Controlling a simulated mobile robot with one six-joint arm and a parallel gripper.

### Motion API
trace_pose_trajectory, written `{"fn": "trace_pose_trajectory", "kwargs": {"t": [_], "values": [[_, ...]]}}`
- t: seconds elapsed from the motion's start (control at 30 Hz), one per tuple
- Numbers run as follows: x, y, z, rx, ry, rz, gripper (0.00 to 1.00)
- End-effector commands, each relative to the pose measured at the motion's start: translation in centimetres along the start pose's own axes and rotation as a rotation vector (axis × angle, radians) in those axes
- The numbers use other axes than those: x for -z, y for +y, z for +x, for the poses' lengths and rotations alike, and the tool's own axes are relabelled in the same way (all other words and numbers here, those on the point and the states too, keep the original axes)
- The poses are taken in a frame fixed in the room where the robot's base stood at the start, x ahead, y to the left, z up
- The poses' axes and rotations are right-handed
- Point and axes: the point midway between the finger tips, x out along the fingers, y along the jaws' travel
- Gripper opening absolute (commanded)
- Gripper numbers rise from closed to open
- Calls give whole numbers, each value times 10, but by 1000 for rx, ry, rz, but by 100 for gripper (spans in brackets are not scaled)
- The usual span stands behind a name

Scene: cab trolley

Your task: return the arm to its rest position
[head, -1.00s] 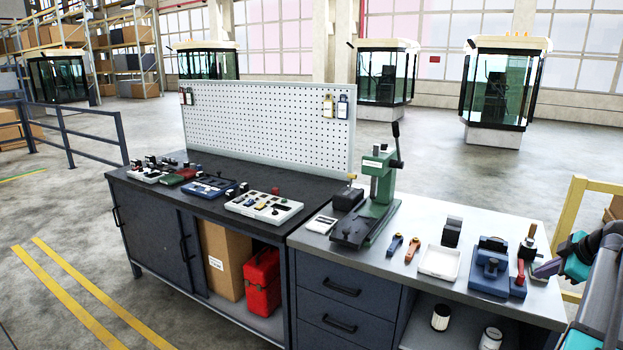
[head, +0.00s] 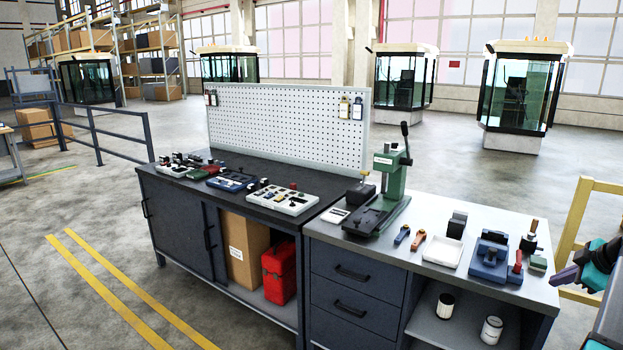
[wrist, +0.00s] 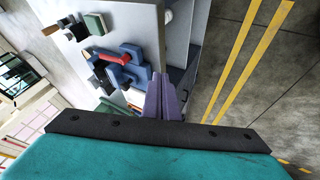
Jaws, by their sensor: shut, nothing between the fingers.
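My gripper (head: 562,280) shows at the right edge of the head view, beside the right end of the workbench and apart from it. In the wrist view its purple fingers (wrist: 161,98) are together with nothing between them. Behind the fingers lie the pale bench top (wrist: 143,22) and the blue fixture with a red handle (wrist: 124,66). Most of my arm is cut off at the right edge of the head view.
The light bench top (head: 410,262) carries a green press (head: 391,185), a white tray (head: 445,252) and a blue fixture (head: 489,262). A yellow frame (head: 574,235) stands behind my gripper. The floor in front of the bench (head: 70,290) is clear.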

Motion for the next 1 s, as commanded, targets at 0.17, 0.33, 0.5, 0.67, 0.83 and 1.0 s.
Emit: {"fn": "trace_pose_trajectory", "kwargs": {"t": [0.17,0.33,0.5,0.67,0.83,1.0], "values": [[8,-2,9,12,7,-9,0],[21,-10,28,38,20,-23,0],[40,-26,59,82,37,-41,0],[65,-54,102,147,60,-64,0],[98,-107,161,245,83,-98,0],[124,-167,212,343,90,-133,0]]}}
